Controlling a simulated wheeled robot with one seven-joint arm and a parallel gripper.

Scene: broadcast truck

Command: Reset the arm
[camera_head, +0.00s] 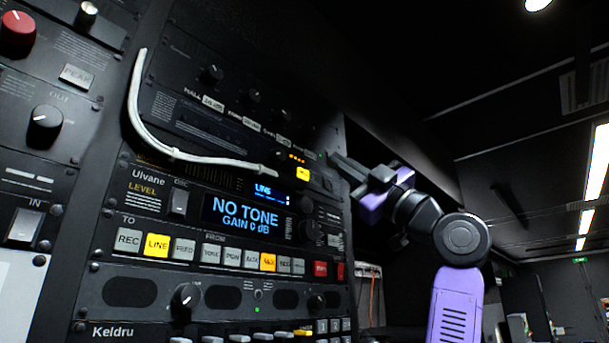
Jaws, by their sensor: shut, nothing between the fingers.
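My gripper (341,165) is at the right edge of the equipment rack, near the panel with the orange lights. Its dark fingers point left toward the rack front and are shut with nothing between them. I cannot tell whether the fingertips touch the panel. My purple and black arm (457,285) rises from the bottom right and bends left at the elbow to the gripper.
The rack's Ulvane unit has a lit display (242,217) reading "NO TONE GAIN 0 dB". A white cable (138,105) hangs across the rack front. Knobs and lit buttons, such as LINE (157,245), stick out. The space right of my arm looks open.

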